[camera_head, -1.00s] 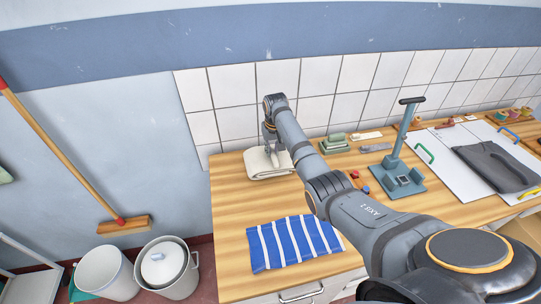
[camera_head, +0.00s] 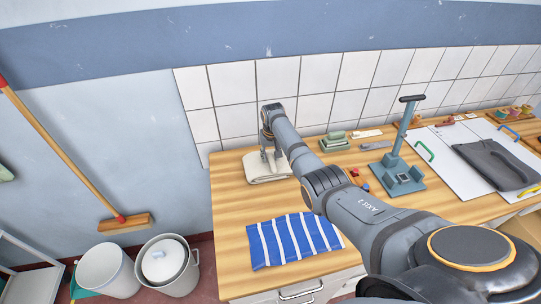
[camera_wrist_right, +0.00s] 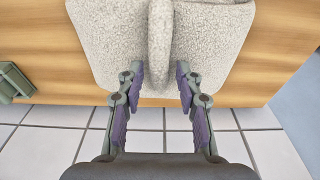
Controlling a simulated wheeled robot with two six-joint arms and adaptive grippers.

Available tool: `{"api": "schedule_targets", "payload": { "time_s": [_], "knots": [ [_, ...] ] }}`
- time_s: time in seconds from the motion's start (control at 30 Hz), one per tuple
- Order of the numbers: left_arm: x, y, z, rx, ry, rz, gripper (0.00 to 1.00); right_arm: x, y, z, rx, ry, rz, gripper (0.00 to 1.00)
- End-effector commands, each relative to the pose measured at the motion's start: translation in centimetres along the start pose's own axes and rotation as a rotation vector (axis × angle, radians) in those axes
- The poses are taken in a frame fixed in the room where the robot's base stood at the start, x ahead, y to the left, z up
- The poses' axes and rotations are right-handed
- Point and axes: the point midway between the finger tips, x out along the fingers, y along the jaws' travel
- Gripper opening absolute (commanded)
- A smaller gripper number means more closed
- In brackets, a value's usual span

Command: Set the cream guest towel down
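The cream guest towel (camera_head: 264,173) lies folded on the wooden counter near its left end, below the tiled wall. It also shows in the right wrist view (camera_wrist_right: 105,40), with a raised fold standing up in its middle. My right gripper (camera_head: 270,154) is over the towel, pointing down. In the right wrist view its two fingers (camera_wrist_right: 159,84) are spread on either side of the raised fold, with a visible gap on each side. Part of the towel is hidden behind the fingers. My left gripper is not in view.
A blue-and-white striped cloth (camera_head: 292,240) lies at the counter's front. Green blocks (camera_head: 334,141) and a grey-blue stand (camera_head: 396,170) are right of the towel. A white board with a dark garment (camera_head: 492,162) is farther right. Bare wood lies between towel and striped cloth.

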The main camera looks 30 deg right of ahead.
Motion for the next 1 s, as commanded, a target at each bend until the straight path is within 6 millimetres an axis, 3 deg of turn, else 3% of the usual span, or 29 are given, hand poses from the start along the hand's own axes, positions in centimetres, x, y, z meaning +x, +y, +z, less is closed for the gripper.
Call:
{"api": "schedule_targets", "payload": {
  "time_s": [0.37, 0.8, 1.0],
  "knots": [
    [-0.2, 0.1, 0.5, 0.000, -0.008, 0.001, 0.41, -0.7, 0.0, -0.1, 0.000, 0.003, 0.000, 0.41],
    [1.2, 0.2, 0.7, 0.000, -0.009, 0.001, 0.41, -10.0, 0.0, -0.1, 0.000, 0.004, 0.000, 0.41],
    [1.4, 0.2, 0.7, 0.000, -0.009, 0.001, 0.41, -12.1, 0.0, 0.0, 0.000, 0.000, 0.000, 0.41]
  ]
}}
